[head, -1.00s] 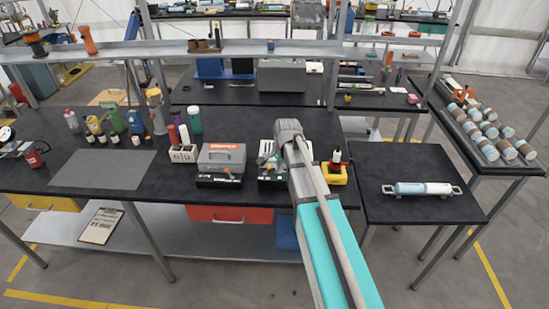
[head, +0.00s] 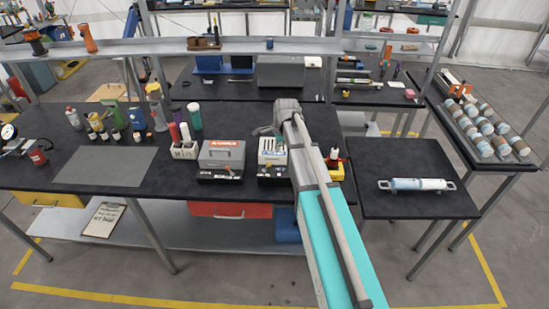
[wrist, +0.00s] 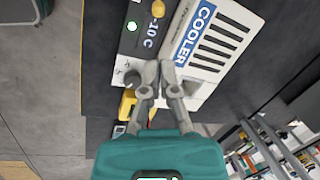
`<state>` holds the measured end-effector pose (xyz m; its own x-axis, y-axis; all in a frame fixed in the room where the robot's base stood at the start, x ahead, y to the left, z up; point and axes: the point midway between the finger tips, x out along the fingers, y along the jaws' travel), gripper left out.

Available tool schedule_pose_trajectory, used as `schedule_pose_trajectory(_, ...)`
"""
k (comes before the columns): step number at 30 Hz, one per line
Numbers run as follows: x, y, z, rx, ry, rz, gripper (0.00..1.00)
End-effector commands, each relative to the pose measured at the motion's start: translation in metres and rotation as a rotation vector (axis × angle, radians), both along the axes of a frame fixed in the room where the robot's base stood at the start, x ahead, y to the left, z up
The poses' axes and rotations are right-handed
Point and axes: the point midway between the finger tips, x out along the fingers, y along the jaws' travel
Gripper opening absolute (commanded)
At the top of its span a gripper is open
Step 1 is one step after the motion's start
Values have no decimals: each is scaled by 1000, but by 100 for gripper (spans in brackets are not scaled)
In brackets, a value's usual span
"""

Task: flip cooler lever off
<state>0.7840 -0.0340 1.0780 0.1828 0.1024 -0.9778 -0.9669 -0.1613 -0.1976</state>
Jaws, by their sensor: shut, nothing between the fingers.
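The cooler (head: 272,151) is a white box with a dark front panel on the black bench in the head view. An orange-yellow lever knob (wrist: 158,9) is on the dark panel, near the top edge of the wrist view. My gripper (wrist: 159,68) is shut and empty, its fingertips overlapping the cooler's edge in that view, apart from the knob. In the head view my gripper (head: 264,131) is behind and above the cooler.
A grey box with a red label (head: 221,155) stands just left of the cooler. A yellow holder (head: 336,173) is at its right, partly behind my arm. A white block with red and white cylinders (head: 184,150) is farther left. A grey mat (head: 105,166) lies clear.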

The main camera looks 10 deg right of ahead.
Motion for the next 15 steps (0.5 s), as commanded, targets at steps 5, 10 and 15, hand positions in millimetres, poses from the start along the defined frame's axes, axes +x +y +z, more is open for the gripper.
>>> schedule_pose_trajectory(5, 1, 0, -5, 0, 0, 1, 0)
schedule_pose_trajectory(10, 2, 1, -15, 0, 0, 1, 0)
schedule_pose_trajectory(15, 5, 3, -27, 0, 0, 1, 0)
